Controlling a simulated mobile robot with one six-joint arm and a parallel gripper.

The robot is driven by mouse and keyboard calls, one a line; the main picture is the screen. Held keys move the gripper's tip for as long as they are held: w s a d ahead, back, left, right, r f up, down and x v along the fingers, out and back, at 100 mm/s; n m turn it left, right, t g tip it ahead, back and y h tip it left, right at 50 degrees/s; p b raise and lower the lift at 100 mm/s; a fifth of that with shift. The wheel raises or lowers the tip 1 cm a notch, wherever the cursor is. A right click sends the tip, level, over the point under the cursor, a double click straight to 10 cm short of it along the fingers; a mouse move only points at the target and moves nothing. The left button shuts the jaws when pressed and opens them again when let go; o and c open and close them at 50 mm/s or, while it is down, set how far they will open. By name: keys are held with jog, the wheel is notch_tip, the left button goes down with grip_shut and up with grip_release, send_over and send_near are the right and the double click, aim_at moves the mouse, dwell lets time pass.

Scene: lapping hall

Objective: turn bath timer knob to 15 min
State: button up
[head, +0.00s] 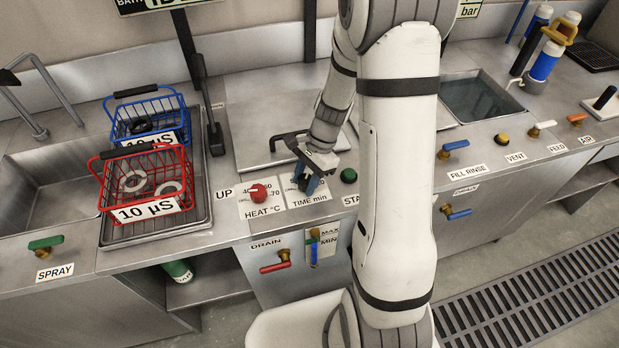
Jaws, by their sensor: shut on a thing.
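The bath timer knob sits on the counter's front panel at the "TIME min" label (310,199). My gripper (308,183) is down over the dial and shut on the timer knob. The gripper and wrist hide most of the knob and much of its scale, so I cannot read its setting. The red heat knob (259,194), beside it on the left, is in full view at the "HEAT °C" label.
A green start button (348,175) is just right of the timer. A blue basket (147,116) and a red basket (143,182) stand in a tray on the left. A black upright lever (214,130) stands left of the lidded bath (255,95). Below are a red drain handle (275,267) and a level gauge (314,250).

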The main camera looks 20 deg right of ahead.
jog(key=shift+w+d+m, duration=0.1)
jog(key=shift+w+m, duration=0.05)
jog(key=shift+m, duration=0.35)
jog(key=shift+t, duration=0.3)
jog(key=o, duration=1)
jog(key=v, duration=0.7)
jog(key=shift+d+r, duration=0.25)
jog(key=shift+r, duration=0.05)
